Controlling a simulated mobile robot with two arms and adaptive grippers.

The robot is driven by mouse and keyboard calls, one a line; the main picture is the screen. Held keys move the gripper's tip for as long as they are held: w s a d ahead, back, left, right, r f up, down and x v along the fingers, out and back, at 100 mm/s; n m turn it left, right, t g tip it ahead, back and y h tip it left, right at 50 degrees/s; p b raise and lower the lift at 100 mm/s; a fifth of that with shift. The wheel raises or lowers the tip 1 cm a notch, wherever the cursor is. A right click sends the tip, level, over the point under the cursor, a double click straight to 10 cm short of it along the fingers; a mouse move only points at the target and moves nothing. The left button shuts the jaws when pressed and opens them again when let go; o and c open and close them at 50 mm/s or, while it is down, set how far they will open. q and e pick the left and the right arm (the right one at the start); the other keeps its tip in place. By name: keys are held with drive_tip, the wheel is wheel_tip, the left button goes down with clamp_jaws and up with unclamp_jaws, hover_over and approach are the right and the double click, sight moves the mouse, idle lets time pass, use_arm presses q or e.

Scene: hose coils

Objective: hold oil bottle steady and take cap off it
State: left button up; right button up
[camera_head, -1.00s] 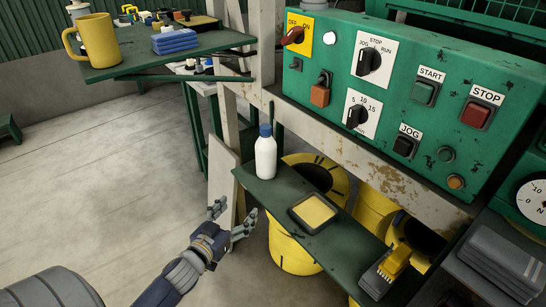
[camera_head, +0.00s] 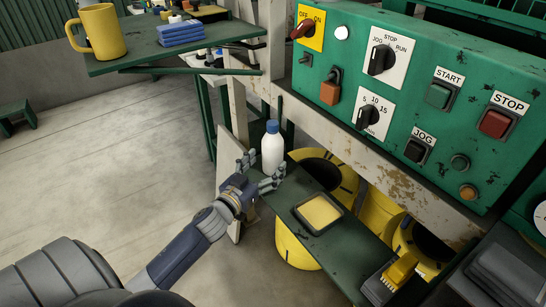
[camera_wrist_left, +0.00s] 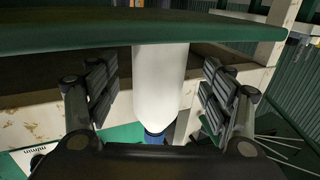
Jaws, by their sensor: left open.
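The white oil bottle (camera_head: 272,152) stands upright on the narrow green shelf, with its blue cap (camera_head: 272,126) on top. My left gripper (camera_head: 262,171) is open, with its fingers at the near left side of the bottle. In the left wrist view the white bottle body (camera_wrist_left: 160,85) lies between the two open finger pads (camera_wrist_left: 158,92), with a gap on both sides. The blue cap (camera_wrist_left: 155,137) shows there below the body, partly hidden by the gripper's palm. My right gripper is in no view.
The green shelf (camera_head: 335,252) also bears a tray with a yellow pad (camera_head: 319,212) and a yellow brush (camera_head: 399,270). The green control panel (camera_head: 420,100) rises behind. A table (camera_head: 120,62) with a yellow mug (camera_head: 97,32) stands at upper left.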

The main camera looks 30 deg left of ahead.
sight(267, 161)
use_arm(q)
drive_tip(key=w, duration=0.1)
drive_tip(key=w+r, duration=0.1)
drive_tip(key=w, duration=0.1)
drive_tip(key=shift+w, duration=0.2)
drive_tip(key=shift+w+f, duration=0.15)
drive_tip(key=shift+w, duration=0.1)
drive_tip(key=shift+c, duration=0.5)
drive_tip(key=c, duration=1.3)
drive_tip(key=shift+r, duration=0.2)
